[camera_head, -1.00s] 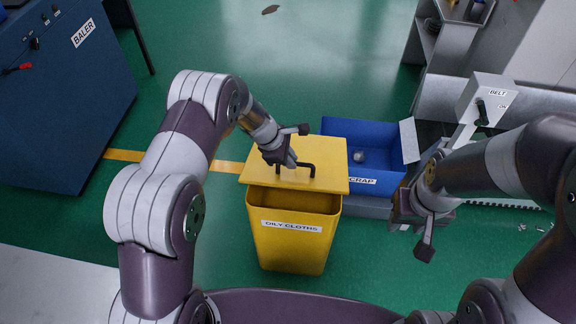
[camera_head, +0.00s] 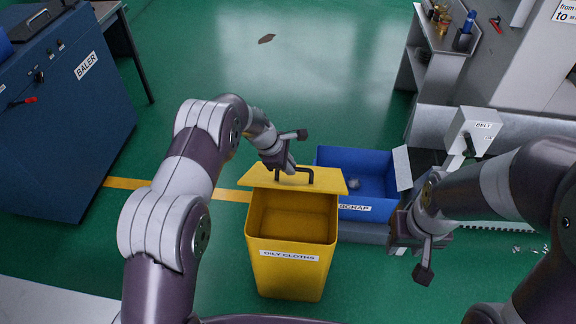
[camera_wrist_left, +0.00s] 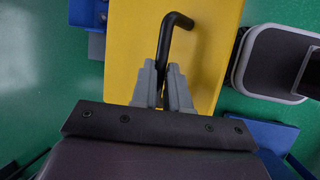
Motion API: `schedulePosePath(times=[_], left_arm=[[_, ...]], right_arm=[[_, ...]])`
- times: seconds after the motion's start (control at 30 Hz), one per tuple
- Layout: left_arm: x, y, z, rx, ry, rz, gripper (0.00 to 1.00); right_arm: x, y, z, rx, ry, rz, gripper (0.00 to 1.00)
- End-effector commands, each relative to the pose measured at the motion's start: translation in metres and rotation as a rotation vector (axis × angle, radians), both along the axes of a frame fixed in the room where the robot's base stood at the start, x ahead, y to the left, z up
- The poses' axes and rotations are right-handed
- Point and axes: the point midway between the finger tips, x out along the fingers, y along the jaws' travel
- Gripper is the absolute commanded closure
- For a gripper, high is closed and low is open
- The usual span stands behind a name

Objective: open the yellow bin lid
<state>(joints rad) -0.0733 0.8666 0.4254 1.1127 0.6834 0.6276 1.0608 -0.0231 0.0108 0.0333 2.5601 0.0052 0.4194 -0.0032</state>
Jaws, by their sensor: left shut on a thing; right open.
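The yellow bin (camera_head: 288,272), labelled OILY CLOTHS, stands on the floor in the middle of the head view. Its yellow lid (camera_head: 325,181) is tilted up at the far side, and the bin's open mouth shows below it. My left gripper (camera_head: 283,168) is shut on the black handle (camera_head: 310,174) of the lid. In the left wrist view the grey fingers close around the handle (camera_wrist_left: 176,22), with the lid (camera_wrist_left: 215,50) behind it. My right gripper (camera_head: 412,246) is open and empty, to the right of the bin and apart from it.
A blue SCRAP bin (camera_head: 368,208) with a grey round item (camera_head: 354,184) stands close to the right of the yellow bin. A blue baler (camera_head: 60,120) is at the left. A BELT switch box (camera_head: 476,132) and conveyor are at the right.

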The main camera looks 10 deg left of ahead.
Motion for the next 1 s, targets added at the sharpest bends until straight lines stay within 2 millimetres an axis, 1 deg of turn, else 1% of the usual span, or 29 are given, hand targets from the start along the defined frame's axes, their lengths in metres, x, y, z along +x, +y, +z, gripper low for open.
schedulePosePath(times=[0.03, 0.07, 0.1, 0.13, 0.57, 0.67, 0.77, 0.9, 1.0], left_arm=[[0.001, 0.001, -0.003, 0.002, -0.004, 0.009, 1.0], [0.001, 0.001, -0.003, 0.002, -0.004, 0.009, 0.79], [0.001, 0.001, -0.003, 0.002, -0.004, 0.008, 0.66], [0.001, 0.001, -0.003, 0.003, -0.003, 0.007, 0.6], [0.0, 0.001, -0.001, 0.001, -0.002, 0.003, 0.6], [0.0, 0.003, 0.004, 0.001, -0.003, 0.004, 0.6], [-0.004, 0.01, 0.021, 0.001, -0.005, 0.004, 0.6], [-0.011, 0.025, 0.057, 0.002, -0.006, 0.006, 0.6], [-0.017, 0.035, 0.08, 0.002, -0.006, 0.005, 0.6]], right_arm=[[0.0, 0.0, -0.001, 0.0, 0.0, 0.0, 0.57], [0.0, 0.0, -0.001, 0.0, 0.0, 0.0, 0.57], [0.0, 0.0, -0.001, 0.0, 0.0, 0.0, 0.57], [0.0, 0.0, -0.001, 0.0, 0.0, 0.0, 0.57], [0.0, 0.0, 0.0, 0.0, 0.0, 0.0, 0.57], [0.0, 0.0, -0.001, 0.0, 0.0, 0.0, 0.57], [0.0, 0.0, -0.002, 0.0, 0.0, 0.0, 0.57], [0.0, 0.0, -0.004, 0.0, 0.0, 0.0, 0.57], [0.0, 0.0, -0.006, 0.0, 0.0, 0.0, 0.57]])
